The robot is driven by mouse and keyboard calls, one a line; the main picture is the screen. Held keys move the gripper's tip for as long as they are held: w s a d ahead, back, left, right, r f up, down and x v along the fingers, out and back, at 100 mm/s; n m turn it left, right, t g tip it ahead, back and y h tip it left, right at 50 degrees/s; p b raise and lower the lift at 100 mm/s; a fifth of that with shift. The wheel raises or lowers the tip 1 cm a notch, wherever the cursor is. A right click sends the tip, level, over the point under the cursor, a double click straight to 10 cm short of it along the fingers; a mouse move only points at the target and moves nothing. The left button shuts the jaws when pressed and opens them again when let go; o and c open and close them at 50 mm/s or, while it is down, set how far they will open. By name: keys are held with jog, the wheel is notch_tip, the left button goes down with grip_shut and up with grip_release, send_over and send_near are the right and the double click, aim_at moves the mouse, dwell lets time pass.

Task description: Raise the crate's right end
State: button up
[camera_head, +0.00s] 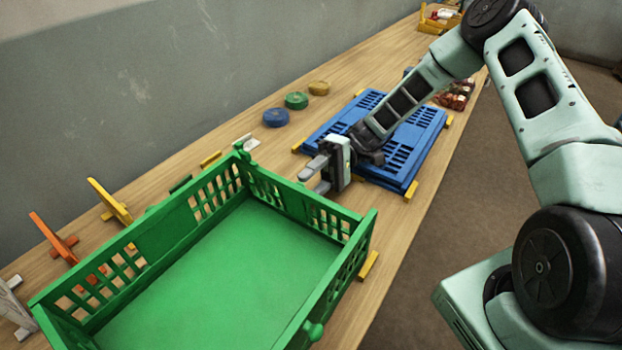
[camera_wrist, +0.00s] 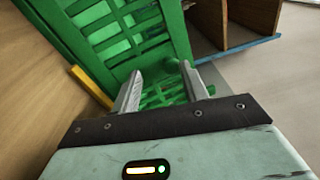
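The green crate (camera_head: 150,232) stands open and empty on the wooden table, with slatted walls. Its right end wall (camera_head: 300,203) faces my gripper (camera_head: 318,178). In the head view my gripper is just beyond the top of that wall, its two fingers apart and pointing at the crate. In the wrist view the green slats of the crate (camera_wrist: 120,22) fill the middle, and part of the green shows between the open fingers of my gripper (camera_wrist: 167,88). I cannot tell whether the fingers touch the wall. Nothing is held.
A folded blue crate (camera_head: 428,135) lies behind my gripper, with yellow blocks at its corners. Blue (camera_head: 276,117), green (camera_head: 296,100) and yellow (camera_head: 319,88) discs lie near the wall. Orange (camera_head: 55,240) and yellow (camera_head: 110,202) stands are left of the crate. A yellow block (camera_head: 368,265) sits beside its right corner.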

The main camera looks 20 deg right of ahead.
jog(key=shift+d+f, duration=0.1)
jog(key=shift+f, duration=0.15)
